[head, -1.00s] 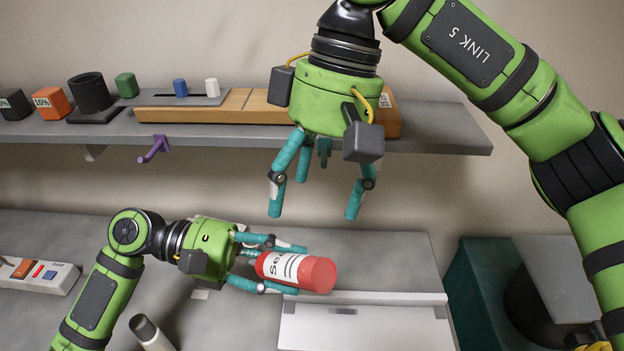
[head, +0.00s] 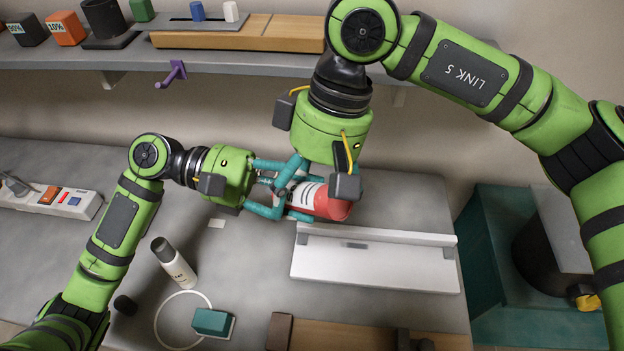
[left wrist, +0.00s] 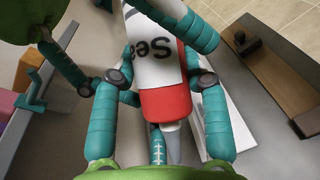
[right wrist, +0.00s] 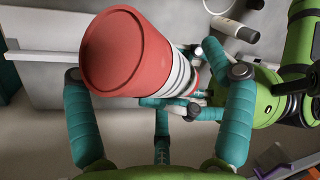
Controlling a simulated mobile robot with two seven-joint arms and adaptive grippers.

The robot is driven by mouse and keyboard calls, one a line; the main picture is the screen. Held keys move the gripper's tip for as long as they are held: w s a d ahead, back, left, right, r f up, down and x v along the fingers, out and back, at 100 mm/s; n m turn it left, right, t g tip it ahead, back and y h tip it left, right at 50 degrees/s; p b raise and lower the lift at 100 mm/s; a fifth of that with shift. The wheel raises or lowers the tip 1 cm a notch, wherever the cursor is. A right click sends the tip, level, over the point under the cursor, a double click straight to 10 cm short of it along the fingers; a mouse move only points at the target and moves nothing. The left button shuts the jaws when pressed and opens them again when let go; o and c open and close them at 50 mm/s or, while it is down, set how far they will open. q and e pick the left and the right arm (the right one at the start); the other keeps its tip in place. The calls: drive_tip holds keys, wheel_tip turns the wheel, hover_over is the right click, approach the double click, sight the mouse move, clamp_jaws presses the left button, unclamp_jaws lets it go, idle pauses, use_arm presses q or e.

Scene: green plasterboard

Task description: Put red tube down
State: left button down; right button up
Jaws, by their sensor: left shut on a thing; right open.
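The red tube (head: 331,205) has a white label band and lies roughly sideways in the air above the bench in the head view. My left gripper (head: 277,194) is shut on its left end. The tube also shows in the left wrist view (left wrist: 165,103), its label partly covered by a teal finger. My right gripper (head: 318,196) comes from above with its open fingers around the tube. In the right wrist view the tube's red end (right wrist: 112,52) sits between the spread fingers; whether they touch it I cannot tell.
A white tray (head: 375,270) lies on the bench just below. A white bottle (head: 174,262), a white ring (head: 160,330) and a teal block (head: 212,321) are at the front left. A power strip (head: 55,199) lies far left. A shelf (head: 130,56) with a purple hook (head: 172,74) runs behind.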

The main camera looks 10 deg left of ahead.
drive_tip(key=c, duration=1.4)
use_arm(q)
drive_tip(key=c, duration=0.5)
unclamp_jaws()
drive_tip(key=shift+c, duration=0.2)
